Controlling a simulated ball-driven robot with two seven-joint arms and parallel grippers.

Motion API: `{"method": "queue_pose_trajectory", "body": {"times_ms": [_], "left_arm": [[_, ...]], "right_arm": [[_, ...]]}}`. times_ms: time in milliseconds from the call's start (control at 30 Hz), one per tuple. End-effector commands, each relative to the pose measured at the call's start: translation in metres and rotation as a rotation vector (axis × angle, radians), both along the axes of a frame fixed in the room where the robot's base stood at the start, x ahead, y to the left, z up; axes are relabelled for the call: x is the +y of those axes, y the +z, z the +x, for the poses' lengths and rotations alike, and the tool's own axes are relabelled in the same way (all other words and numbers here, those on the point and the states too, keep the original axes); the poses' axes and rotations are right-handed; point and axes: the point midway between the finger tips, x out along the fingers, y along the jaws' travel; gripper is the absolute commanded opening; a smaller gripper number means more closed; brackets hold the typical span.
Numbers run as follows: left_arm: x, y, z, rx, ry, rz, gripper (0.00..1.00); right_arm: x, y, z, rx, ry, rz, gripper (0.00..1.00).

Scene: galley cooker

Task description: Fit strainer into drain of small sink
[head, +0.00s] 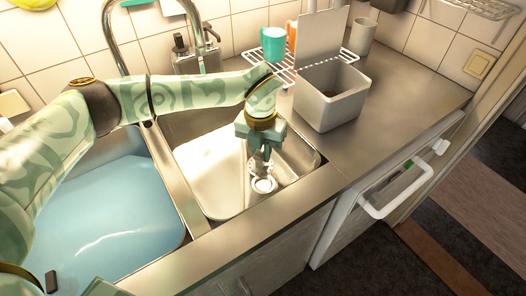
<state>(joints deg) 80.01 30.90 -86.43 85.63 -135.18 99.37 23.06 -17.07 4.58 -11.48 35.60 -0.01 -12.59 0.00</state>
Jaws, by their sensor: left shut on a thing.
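The small sink (205,165) is the steel basin at the picture's middle. Its drain (264,186) shows as a pale ring with a darker centre on the basin floor. My left gripper (260,163) points down into this sink, just above the drain. It is shut on a small metal piece, most likely the strainer, which is mostly hidden by the fingers. I cannot tell whether the strainer touches the drain. My right gripper is not in view.
A tall faucet (108,40) stands behind. A grey open-lidded box (328,105) stands right of the small sink, near a wire rack with a teal cup (272,44). The counter (400,105) at right is clear.

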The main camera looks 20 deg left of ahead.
Motion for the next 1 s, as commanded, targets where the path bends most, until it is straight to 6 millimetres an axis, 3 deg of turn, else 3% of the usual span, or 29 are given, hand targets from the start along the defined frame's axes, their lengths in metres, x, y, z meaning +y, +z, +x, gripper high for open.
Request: {"method": "queue_pose_trajectory", "body": {"times_ms": [133, 300, 1000], "left_arm": [[-0.003, -0.012, 0.005, 0.008, 0.276, 0.006, 0.00], [-0.004, -0.018, 0.007, 0.010, 0.405, 0.009, 0.00], [-0.003, -0.021, 0.007, 0.011, 0.413, 0.008, 0.00]], "right_arm": [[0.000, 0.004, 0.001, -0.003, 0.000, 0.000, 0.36], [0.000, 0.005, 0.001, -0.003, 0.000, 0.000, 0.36], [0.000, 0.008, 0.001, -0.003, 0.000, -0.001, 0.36]]}}
